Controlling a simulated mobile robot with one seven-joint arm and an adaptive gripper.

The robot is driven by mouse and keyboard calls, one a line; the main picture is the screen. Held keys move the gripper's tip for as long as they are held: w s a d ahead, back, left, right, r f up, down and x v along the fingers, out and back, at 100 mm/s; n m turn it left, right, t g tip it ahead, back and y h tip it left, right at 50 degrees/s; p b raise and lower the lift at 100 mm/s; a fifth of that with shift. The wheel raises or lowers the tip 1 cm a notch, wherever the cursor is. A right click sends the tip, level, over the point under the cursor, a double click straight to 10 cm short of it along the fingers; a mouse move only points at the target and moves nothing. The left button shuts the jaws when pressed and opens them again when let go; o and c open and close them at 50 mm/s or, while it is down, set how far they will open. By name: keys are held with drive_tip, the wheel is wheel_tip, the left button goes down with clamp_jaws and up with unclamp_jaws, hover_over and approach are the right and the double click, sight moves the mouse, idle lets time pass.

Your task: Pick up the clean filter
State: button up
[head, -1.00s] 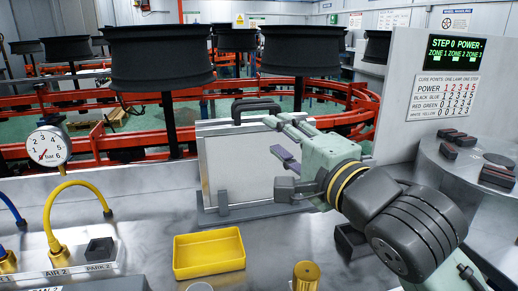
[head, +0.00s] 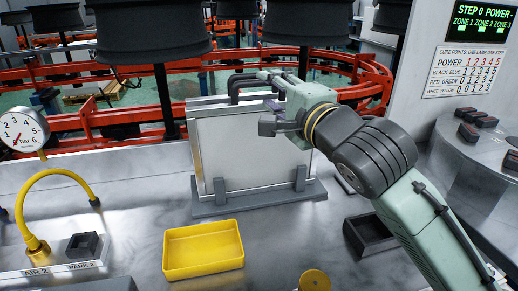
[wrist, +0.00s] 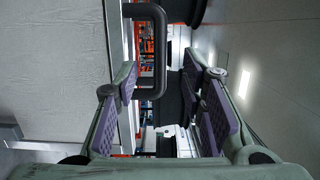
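The clean filter (head: 245,155) is a pale flat panel with a light metal frame. It stands upright in a grey slotted stand (head: 250,203) on the bench. A black handle (head: 236,82) shows at its top edge, partly behind my gripper. My gripper (head: 268,102) is open in front of the panel's upper right part. In the wrist view the purple-padded fingers (wrist: 168,92) are spread apart. The black handle (wrist: 158,52) shows near the left finger, at the panel's edge. I cannot tell whether it lies between the fingers or beyond them.
A yellow tray (head: 203,268) and a dark open box (head: 370,235) sit on the bench. A gauge (head: 22,130) and yellow hose (head: 50,175) stand at the left. Black wheels on spindles (head: 150,35) and red rails stand behind. Bare bench lies left of the stand.

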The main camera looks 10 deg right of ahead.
sight(261, 84)
drive_tip(key=w, duration=0.4)
drive_tip(key=shift+a, duration=0.4)
drive_tip(key=shift+c, duration=0.4)
clamp_jaws()
